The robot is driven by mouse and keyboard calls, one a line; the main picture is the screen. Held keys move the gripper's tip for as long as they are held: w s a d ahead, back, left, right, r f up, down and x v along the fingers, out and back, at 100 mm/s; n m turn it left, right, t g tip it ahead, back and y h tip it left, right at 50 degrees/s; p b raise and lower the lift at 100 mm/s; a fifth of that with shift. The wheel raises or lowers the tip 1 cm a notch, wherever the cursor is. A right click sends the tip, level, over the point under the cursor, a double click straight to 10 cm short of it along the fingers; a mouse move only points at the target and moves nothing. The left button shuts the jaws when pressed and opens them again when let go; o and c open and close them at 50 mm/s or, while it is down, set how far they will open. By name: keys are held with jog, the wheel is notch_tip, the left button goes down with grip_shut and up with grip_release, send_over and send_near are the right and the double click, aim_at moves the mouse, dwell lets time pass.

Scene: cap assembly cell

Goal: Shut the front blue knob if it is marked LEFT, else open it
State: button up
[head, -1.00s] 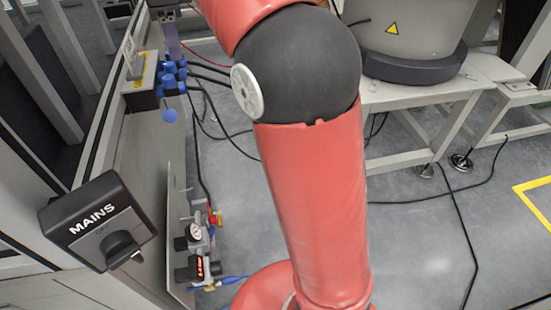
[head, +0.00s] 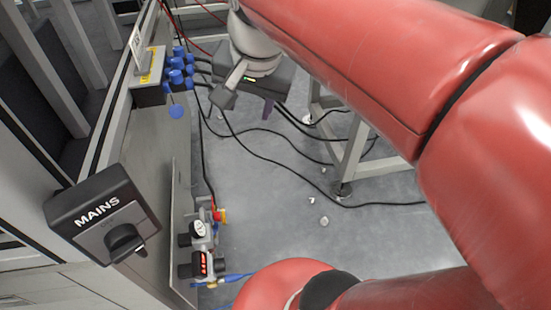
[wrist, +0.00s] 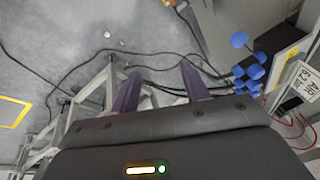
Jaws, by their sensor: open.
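A cluster of several blue knobs (head: 178,68) sits on a dark block on the left wall panel in the head view. One round blue knob (head: 176,111) hangs lowest, nearest the camera. The cluster also shows at the right of the wrist view (wrist: 248,76), with the single round knob (wrist: 239,39) above it.
A black MAINS switch box (head: 104,216) is at the lower left. Gauges and valves (head: 200,246) sit low beside the panel. Black cables (head: 262,132) run from the block over the floor. A pale table frame (head: 350,150) stands to the right.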

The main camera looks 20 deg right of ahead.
jog(key=s+d+f+n+t, duration=0.1)
jog(key=s+d+f+n, duration=0.1)
jog(key=s+f+n, duration=0.4)
notch_tip(320, 180, down, 4)
jog(key=s, duration=0.2)
jog(key=shift+s+r+n+t, duration=0.2)
jog(key=shift+s+n+t, duration=0.1)
jog(key=shift+s+f, duration=0.1)
dwell(1.7)
